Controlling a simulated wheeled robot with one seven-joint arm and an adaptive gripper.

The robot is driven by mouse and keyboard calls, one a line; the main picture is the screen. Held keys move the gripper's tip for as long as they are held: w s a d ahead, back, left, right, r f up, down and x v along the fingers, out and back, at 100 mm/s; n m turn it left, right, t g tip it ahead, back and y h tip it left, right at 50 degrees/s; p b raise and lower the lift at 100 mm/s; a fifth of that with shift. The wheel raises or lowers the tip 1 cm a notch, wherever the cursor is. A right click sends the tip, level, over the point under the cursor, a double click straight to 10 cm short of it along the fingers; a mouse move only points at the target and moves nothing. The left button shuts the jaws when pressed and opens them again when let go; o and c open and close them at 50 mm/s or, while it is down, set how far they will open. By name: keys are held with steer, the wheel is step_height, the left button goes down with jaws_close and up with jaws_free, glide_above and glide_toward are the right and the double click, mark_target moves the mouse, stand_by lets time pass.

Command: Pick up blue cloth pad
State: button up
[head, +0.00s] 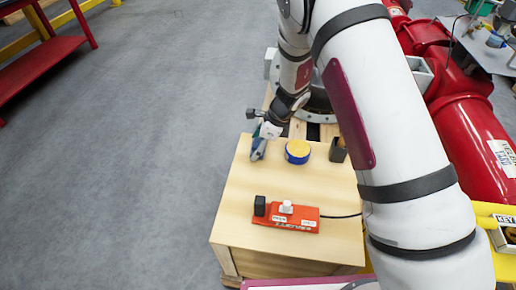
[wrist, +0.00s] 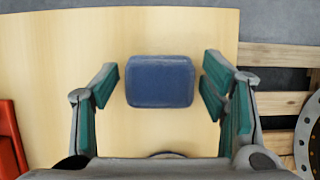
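The blue cloth pad (wrist: 160,81) is a rounded rectangular block between the open fingers of my gripper (wrist: 160,88) in the wrist view. Gaps show between the pad and the fingers on both sides. In the head view, my gripper (head: 262,143) is at the far left part of the wooden table top. A bit of blue shows at the gripper there, but I cannot tell pad from finger. The pad's height relative to the fingertips is unclear.
On the wooden table (head: 240,200) stand a round blue tin with a yellow top (head: 298,150), a dark holder (head: 338,150) and a red power strip (head: 290,216). A wooden pallet (wrist: 275,56) and a round flange (wrist: 308,135) lie beyond the table. Red pipework (head: 470,120) stands at right.

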mark_target(255, 142)
steer(key=c, duration=0.7)
steer(key=shift+r, duration=0.1)
steer(key=shift+r+p, duration=0.3)
steer(key=shift+r, duration=0.25)
step_height(255, 142, up, 2)
steer(key=shift+r+p, duration=0.15)
steer(key=shift+p, duration=0.35)
steer(key=s+d, duration=0.2)
steer(key=s, duration=0.2)
steer(key=s+d+r, duration=0.1)
steer(key=s+d, duration=0.2)
steer(key=s, duration=0.2)
steer(key=s+d, duration=0.3)
steer(key=s, duration=0.1)
steer(key=shift+s+d+r, duration=0.1)
steer(key=shift+s+r, duration=0.1)
steer(key=shift+s, duration=0.2)
